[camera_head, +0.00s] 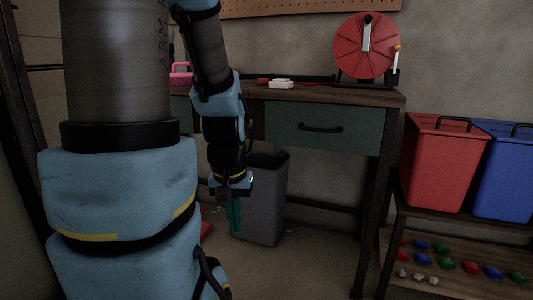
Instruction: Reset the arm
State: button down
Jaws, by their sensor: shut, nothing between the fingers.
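My arm fills the left of the head view, with a blue-sleeved upper part close to the camera. Its far part hangs down in front of the workbench. My gripper (231,187) is at the lower end, pointing down in front of a grey bin. It is shut and holds nothing. Its fingertips are small and dark here. No cloth shows clearly. A teal strip (235,214) is seen just below the gripper, at the bin's left side; I cannot tell what it is or whether it touches the gripper.
A workbench (388,100) with a grey-green drawer (345,139) stands behind, carrying a red reel (366,47). The grey bin (268,200) is on the floor below. A red bin (432,165) and blue bin (505,175) sit on a right-hand shelf above several small coloured pieces.

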notch_tip(320, 180, up, 32)
jog(key=p, duration=3)
jog(key=shift+w+r, duration=0.15)
jog(key=shift+w, duration=0.05)
jog(key=c, duration=1.6)
grip_release()
jog(key=shift+d, duration=0.1)
